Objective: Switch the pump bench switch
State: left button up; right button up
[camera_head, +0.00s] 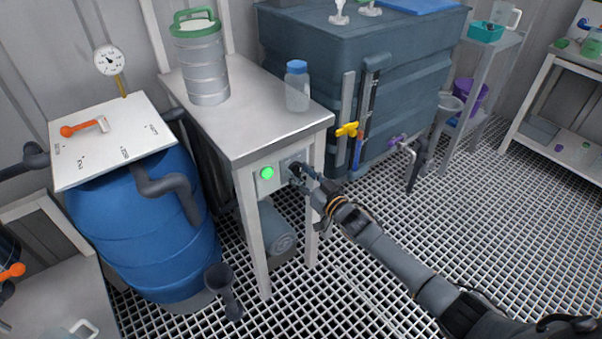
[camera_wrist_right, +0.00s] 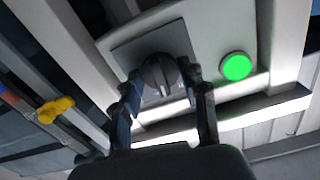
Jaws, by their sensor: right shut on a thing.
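The pump bench switch (camera_wrist_right: 160,72) is a dark grey rotary knob on a grey plate, on the front panel under the bench top. In the right wrist view my right gripper (camera_wrist_right: 166,82) has one finger on each side of the knob and is shut on it. In the head view the right gripper (camera_head: 300,178) reaches the panel from the right and covers most of the switch. A round green lamp (camera_head: 267,173) glows beside the switch; it also shows in the right wrist view (camera_wrist_right: 236,66). My left gripper is not in view.
The bench top (camera_head: 262,120) carries a metal canister (camera_head: 203,70) and a blue-capped bottle (camera_head: 297,88). A blue barrel (camera_head: 140,240) stands to the left. A large grey tank (camera_head: 410,90) with a yellow valve handle (camera_head: 347,129) is behind right. The grating floor (camera_head: 500,240) is open at right.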

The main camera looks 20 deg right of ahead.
jog(key=n, duration=0.3)
jog(key=shift+n, duration=0.4)
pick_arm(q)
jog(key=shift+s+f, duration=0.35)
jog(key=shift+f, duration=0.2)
pick_arm(e)
jog(key=shift+n, duration=1.8)
jog(key=o, duration=1.2)
jog(key=shift+c, duration=0.2)
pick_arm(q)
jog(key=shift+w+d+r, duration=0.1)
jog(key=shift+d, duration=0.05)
pick_arm(e)
jog(key=v, duration=1.2)
